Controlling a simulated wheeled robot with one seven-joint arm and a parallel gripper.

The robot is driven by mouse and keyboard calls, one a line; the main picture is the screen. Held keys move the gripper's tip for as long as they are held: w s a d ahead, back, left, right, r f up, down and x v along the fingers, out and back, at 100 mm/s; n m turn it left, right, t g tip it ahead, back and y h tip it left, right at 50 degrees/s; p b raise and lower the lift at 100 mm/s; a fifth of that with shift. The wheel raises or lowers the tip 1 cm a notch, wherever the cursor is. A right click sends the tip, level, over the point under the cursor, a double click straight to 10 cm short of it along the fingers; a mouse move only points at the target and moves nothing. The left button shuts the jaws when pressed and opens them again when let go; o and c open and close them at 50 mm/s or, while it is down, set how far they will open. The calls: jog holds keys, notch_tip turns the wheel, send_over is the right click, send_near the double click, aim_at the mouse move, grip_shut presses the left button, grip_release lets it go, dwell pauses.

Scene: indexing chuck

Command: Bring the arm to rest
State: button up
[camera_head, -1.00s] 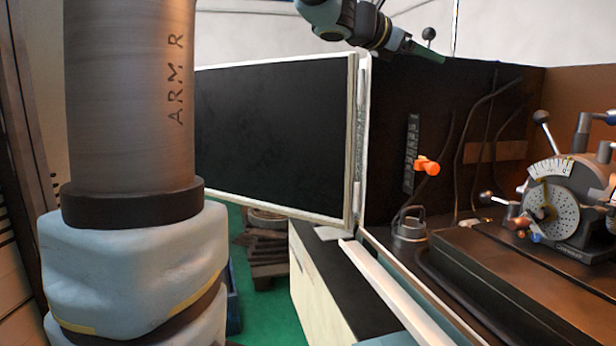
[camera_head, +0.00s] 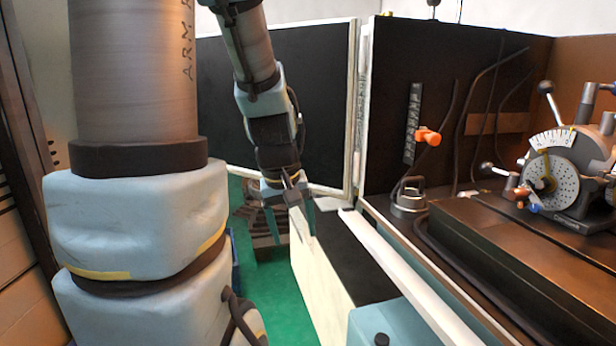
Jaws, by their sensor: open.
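My gripper (camera_head: 290,222) hangs near the middle of the view at the end of my arm.
An orange knob (camera_head: 428,137) sits on the dark back wall of the enclosure. A grey metal canister (camera_head: 409,195) stands below it. A white rail (camera_head: 395,265) edges the enclosure's front. A dark pallet (camera_head: 262,225) lies on the green floor (camera_head: 268,300).

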jog(key=s+a+f+m+g+y, duration=0.1)
jog(key=s+a+f+m, duration=0.2)
jog(key=s+a+m, duration=0.15)
notch_tip(320, 180, up, 15)
jog(key=n+p, duration=0.1)
jog(key=p, duration=1.4)
jog(key=shift+w+d, duration=0.25)
jog(key=shift+d, duration=0.1)
